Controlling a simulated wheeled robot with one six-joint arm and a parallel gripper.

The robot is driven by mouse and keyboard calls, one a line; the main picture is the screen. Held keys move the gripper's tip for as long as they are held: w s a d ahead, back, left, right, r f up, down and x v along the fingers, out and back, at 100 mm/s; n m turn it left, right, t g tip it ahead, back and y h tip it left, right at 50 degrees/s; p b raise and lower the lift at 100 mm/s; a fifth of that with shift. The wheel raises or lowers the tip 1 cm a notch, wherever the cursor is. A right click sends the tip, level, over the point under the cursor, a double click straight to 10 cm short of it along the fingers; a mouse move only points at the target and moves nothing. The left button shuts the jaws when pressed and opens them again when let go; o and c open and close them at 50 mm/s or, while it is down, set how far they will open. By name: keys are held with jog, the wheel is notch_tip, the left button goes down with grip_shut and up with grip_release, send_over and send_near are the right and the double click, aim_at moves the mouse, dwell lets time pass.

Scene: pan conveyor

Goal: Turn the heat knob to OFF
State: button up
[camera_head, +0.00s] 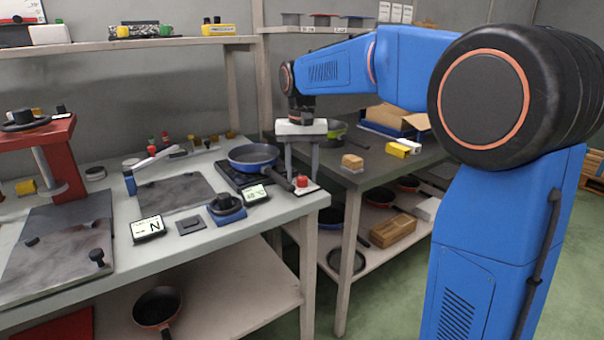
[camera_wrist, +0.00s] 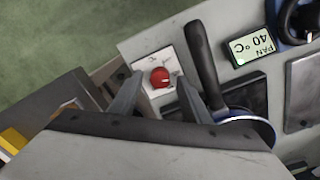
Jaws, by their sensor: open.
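A round red knob (camera_head: 302,183) sits on a small white plate (camera_head: 310,190) at the near right corner of the bench, and I take it for the heat knob. In the wrist view the red knob (camera_wrist: 160,77) lies between my two fingertips on its white plate (camera_wrist: 157,62). My gripper (camera_head: 301,176) is open and points down over the knob, with one finger to each side. I cannot tell whether the fingers touch it or how low they are. The marks on the plate are too small to read.
A blue pan (camera_head: 253,155) stands on a black hob (camera_head: 228,174); its black handle (camera_wrist: 200,55) runs close beside my gripper. A display (camera_wrist: 250,50) reads pan 40 °C. A blue-based black dial (camera_head: 226,203) stands left of it. A grey table (camera_head: 372,172) is to the right.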

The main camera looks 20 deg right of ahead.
jog(key=shift+f, duration=0.15)
jog(key=shift+c, duration=0.5)
jog(key=c, duration=0.9)
jog(key=shift+c, duration=0.2)
jog(key=shift+n, duration=0.4)
jog(key=n, duration=0.5)
jog(key=shift+n, duration=0.3)
jog(key=n, duration=0.5)
jog(key=shift+n, duration=0.3)
